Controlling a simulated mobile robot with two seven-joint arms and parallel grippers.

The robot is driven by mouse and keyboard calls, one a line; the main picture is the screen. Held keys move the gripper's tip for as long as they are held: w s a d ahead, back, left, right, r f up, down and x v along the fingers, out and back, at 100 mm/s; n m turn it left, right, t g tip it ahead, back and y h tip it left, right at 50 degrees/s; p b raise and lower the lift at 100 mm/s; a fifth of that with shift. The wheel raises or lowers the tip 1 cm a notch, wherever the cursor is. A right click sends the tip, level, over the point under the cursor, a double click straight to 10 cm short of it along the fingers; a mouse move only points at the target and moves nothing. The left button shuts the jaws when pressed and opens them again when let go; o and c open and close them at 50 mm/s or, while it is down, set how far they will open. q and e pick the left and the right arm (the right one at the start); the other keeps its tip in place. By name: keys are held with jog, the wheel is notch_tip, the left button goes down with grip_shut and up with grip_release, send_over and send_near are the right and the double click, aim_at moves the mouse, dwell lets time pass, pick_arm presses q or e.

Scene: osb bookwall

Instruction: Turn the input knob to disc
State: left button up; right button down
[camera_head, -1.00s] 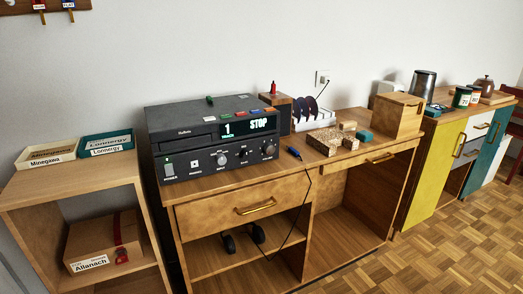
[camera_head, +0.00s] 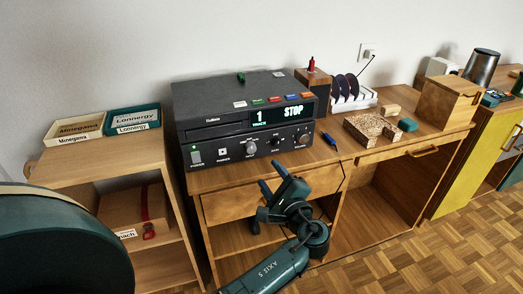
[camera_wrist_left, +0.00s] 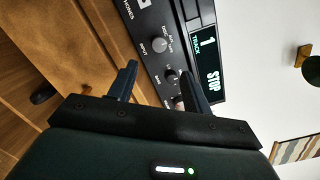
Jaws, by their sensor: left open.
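The black disc player (camera_head: 245,115) stands on the wooden desk, its display reading track 1 and STOP. The round grey input knob (camera_head: 250,147) is on the lower front panel. It also shows in the left wrist view (camera_wrist_left: 158,45), beside its INPUT, DISC, AUX and LINE labels; its pointer is too small to read. My left gripper (camera_head: 270,177) is open and empty, in front of and below the panel, apart from the knob. In the left wrist view its fingers (camera_wrist_left: 159,70) point at the panel, with the knob beyond the fingertips. My right gripper is out of view.
Other knobs, including a larger one (camera_head: 303,138), sit right of the input knob. A blue marker (camera_head: 328,139) and a patterned block (camera_head: 365,130) lie on the desk to the right. A drawer (camera_head: 222,207) is below the player. Labelled trays (camera_head: 75,130) stand on the left shelf.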

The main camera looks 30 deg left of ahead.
aim_at(252, 150)
pick_arm(q)
jog(key=x, duration=1.1)
jog(key=shift+c, duration=0.4)
jog(key=shift+f, duration=0.1)
jog(key=c, duration=0.9)
